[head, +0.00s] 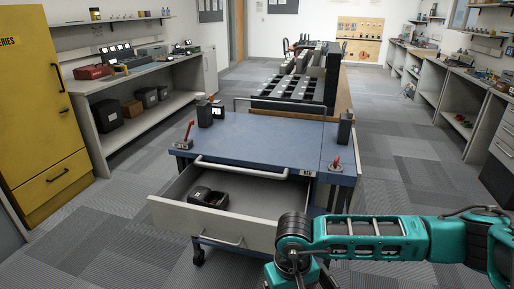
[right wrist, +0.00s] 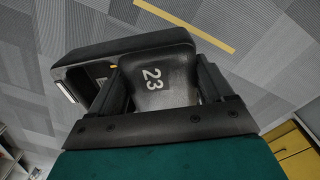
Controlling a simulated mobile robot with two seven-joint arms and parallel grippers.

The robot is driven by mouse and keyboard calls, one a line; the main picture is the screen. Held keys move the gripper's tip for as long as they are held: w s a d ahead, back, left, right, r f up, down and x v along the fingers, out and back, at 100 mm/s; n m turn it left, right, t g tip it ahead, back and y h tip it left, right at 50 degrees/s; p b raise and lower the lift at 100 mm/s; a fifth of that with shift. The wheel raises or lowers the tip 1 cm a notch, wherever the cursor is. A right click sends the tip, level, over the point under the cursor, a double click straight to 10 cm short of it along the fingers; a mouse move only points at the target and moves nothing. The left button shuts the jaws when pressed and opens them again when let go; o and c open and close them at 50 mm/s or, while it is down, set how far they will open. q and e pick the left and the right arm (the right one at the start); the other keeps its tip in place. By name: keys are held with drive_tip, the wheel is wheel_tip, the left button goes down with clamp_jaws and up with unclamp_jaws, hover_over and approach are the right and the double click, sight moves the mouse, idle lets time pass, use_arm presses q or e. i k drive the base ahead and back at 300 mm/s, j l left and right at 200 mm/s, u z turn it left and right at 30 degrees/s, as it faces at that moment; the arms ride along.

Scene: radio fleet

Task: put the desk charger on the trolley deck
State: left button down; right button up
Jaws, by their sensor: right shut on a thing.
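My right gripper (right wrist: 160,80) is shut on a dark grey thing marked 23, which I take to be the desk charger (right wrist: 165,68). In the right wrist view its tapered, numbered part sits between the fingers, with a wider black body to the left. Carpet shows behind it. In the head view my right arm comes in from the right; its gripper and load are below the picture. The blue trolley deck (head: 262,140) is at the middle, behind an open drawer. My left gripper is not in view.
The white drawer (head: 215,222) is pulled out and holds a black device (head: 209,197). Black upright devices (head: 204,113) (head: 345,128) stand at the deck's back left and right. Red-handled fittings (head: 186,138) (head: 335,164) sit at its sides. The deck's middle is clear.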

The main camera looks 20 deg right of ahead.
sight(279, 140)
drive_tip(key=u, duration=2.4)
drive_tip(key=k+l+u, duration=0.4)
drive_tip(key=k+l, duration=0.35)
drive_tip(key=k, duration=0.15)
drive_tip(key=k+l, duration=0.35)
drive_tip(key=k, duration=0.2)
drive_tip(key=k+l, duration=0.35)
drive_tip(key=k, duration=0.15)
drive_tip(key=k+l, duration=0.3)
drive_tip(key=k, duration=0.25)
drive_tip(key=k+l, duration=0.35)
drive_tip(key=k, duration=0.15)
drive_tip(key=k+l, duration=0.35)
drive_tip(key=k, duration=0.2)
